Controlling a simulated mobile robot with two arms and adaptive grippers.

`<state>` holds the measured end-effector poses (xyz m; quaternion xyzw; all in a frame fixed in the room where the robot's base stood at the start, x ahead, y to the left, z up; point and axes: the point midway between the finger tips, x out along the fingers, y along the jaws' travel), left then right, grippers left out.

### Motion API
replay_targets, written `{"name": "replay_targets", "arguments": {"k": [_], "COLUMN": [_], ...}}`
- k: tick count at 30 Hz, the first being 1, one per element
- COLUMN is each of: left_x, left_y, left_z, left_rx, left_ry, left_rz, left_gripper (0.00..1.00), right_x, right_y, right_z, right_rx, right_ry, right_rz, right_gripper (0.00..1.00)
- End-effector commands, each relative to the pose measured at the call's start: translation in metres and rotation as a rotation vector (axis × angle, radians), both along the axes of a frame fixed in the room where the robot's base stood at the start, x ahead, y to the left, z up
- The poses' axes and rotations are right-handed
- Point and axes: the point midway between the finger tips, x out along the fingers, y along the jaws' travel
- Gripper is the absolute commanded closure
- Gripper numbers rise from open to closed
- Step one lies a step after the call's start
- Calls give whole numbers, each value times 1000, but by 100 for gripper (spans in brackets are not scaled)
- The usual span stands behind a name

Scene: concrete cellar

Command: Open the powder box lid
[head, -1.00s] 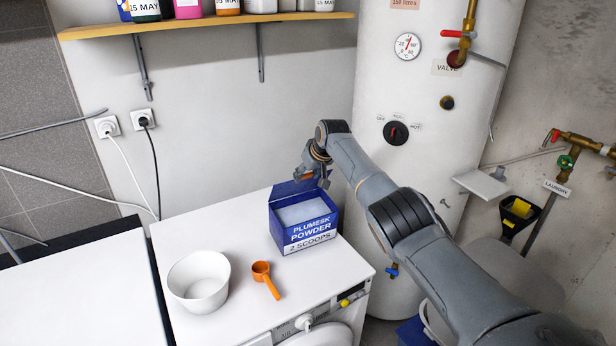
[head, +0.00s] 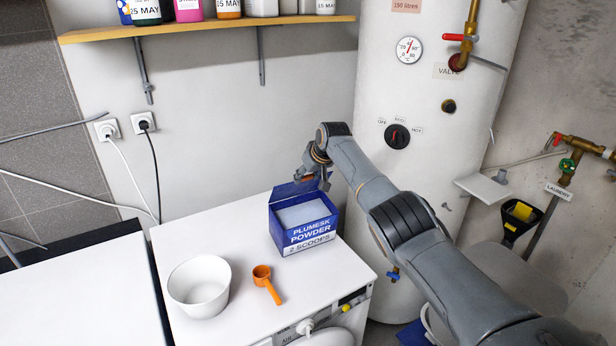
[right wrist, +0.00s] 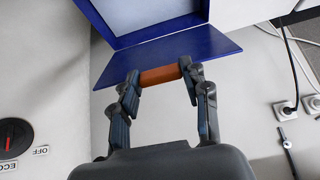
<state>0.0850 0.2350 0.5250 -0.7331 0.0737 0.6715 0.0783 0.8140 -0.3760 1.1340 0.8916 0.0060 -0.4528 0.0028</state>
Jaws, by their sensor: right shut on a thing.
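The blue powder box (head: 305,232) stands on the white machine top, its white label reading 2 SCOOPS. Its top is open and pale powder (head: 303,213) shows inside. The blue lid (head: 285,190) stands up and back from the rear edge; it also shows as a blue flap in the right wrist view (right wrist: 165,50). My right gripper (head: 314,180) is behind the box at the lid. In the right wrist view its fingers (right wrist: 160,78) are closed on the orange-brown tab (right wrist: 159,75) at the lid's edge. My left gripper is out of view.
A white bowl (head: 199,285) and an orange scoop (head: 266,283) stand in front of the box on the machine top (head: 225,240). A white boiler (head: 425,100) rises at right behind my arm. A wooden shelf (head: 210,28) with bottles hangs above.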

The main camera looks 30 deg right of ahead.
Motion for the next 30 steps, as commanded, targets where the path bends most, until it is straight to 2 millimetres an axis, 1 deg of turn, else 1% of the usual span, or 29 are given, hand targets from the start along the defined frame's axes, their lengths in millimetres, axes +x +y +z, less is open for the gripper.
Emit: {"name": "replay_targets", "arguments": {"k": [1, 12, 13, 16, 17, 25, 30], "left_x": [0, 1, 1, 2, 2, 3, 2], "left_y": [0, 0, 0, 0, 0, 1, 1], "left_z": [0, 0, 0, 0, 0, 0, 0], "left_rx": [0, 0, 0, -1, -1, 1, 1], "left_ry": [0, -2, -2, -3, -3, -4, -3], "left_rz": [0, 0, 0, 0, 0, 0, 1], "left_gripper": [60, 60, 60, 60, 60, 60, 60], "right_x": [2, 2, 2, 2, 2, 1, -1], "right_y": [0, 1, 1, 1, 0, 0, 0], "right_z": [5, 5, 5, 4, 4, 1, 3], "right_rx": [1, 1, 1, 1, 1, 0, 1], "right_ry": [-11, -11, -11, -10, -9, -3, -2], "right_rz": [1, 1, 1, 1, 1, 0, 1], "right_gripper": [100, 100, 52, 32, 30, 30, 30]}}
